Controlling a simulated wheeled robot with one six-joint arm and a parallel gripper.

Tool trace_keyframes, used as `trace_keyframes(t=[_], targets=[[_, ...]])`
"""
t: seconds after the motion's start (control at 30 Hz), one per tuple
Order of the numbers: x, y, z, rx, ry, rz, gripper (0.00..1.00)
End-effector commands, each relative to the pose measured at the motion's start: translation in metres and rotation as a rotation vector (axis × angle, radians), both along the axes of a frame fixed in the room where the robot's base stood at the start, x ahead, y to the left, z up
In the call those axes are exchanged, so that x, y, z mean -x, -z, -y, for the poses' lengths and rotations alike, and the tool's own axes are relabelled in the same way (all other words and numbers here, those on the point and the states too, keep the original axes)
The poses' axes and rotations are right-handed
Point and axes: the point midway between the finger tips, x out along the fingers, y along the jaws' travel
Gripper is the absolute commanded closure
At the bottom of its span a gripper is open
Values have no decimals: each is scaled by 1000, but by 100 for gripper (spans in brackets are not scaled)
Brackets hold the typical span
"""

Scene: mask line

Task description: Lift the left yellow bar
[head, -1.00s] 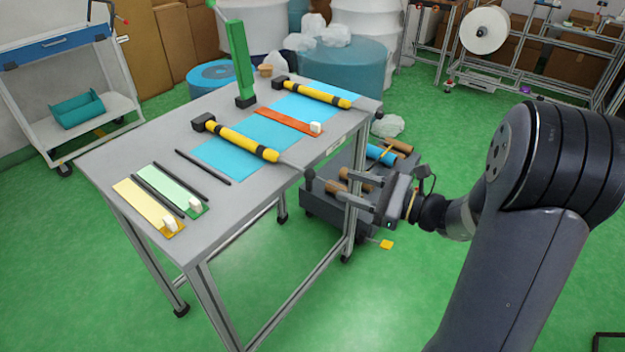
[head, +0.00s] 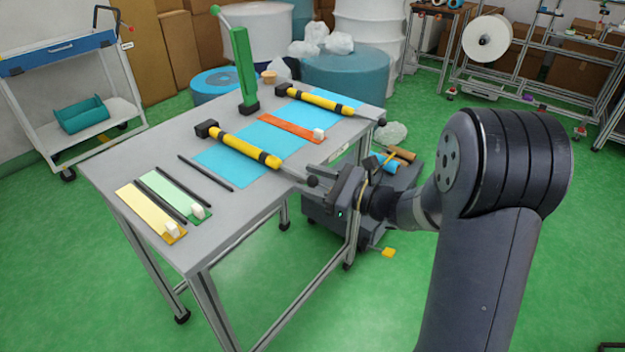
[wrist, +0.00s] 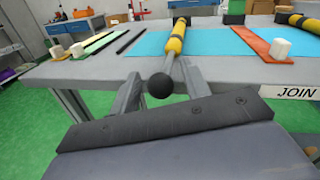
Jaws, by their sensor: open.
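The left yellow bar (head: 243,147) lies on the grey table, partly over a light blue mat (head: 218,168). It is yellow with black bands, a black block at its far end and a grey rod with a dark ball at its near end. The rod end reaches the table's near edge. My gripper (head: 308,180) is open at that edge, by the ball. In the wrist view the bar (wrist: 176,42) points towards me, and the ball (wrist: 160,85) appears between the two fingers, not gripped. Whether the fingers touch the rod cannot be told.
A second yellow bar (head: 318,99) lies farther back, with an orange strip (head: 288,127) between. A green post (head: 243,68) stands at the far edge. Yellow (head: 148,212) and green (head: 172,195) strips with white blocks lie left.

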Motion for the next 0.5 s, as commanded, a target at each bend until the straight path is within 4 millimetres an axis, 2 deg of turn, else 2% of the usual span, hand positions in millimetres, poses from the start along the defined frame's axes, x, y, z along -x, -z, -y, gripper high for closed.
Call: trace_keyframes(t=[0.07, 0.5], targets=[[0, 0, 0, 0, 0, 0, 57], [0, 0, 0, 0, 0, 1, 93]])
